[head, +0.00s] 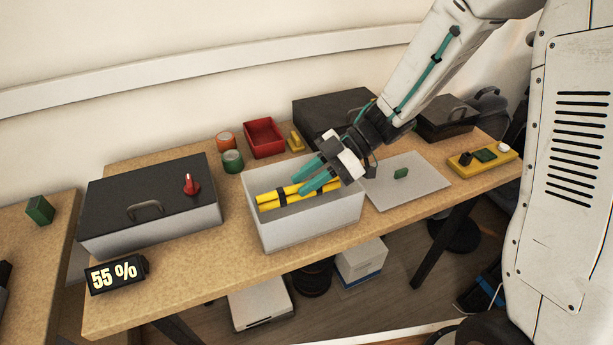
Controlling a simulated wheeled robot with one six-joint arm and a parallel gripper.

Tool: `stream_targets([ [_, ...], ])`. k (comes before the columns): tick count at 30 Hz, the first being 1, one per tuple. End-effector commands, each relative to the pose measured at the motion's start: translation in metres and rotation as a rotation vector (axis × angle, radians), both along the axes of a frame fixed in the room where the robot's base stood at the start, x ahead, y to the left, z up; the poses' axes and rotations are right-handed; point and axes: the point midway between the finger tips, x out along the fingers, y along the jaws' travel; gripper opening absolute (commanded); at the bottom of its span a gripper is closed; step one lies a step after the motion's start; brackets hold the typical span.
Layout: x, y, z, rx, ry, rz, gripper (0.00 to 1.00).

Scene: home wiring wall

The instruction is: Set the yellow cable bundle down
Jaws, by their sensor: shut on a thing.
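The yellow cable bundle (270,198) shows as yellow lengths with black bands, at the mouth of an open light grey box (308,223) in the middle of the table. My gripper (301,185) reaches in from the upper right, and its teal fingers are shut on the bundle. The box's front wall hides the lower part of the inside, so I cannot tell whether the bundle touches the bottom.
A dark-lidded case (150,193) with a red knob stands left. A red bin (263,138) and tape rolls (233,161) stand behind. A pale board (408,183) with a small green block lies right. A 55 % display (116,274) is at the front left edge.

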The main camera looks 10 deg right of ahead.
Motion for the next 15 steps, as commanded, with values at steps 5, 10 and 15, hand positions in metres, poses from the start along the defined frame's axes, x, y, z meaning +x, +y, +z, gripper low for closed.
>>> stream_targets([
  [5, -0.0001, 0.0000, -0.0058, 0.000, 0.002, -0.001, 0.00],
  [10, -0.0001, -0.0001, -0.0066, 0.000, 0.001, 0.000, 0.35],
  [15, -0.0001, 0.0000, -0.0064, 0.000, 0.001, 0.000, 0.47],
])
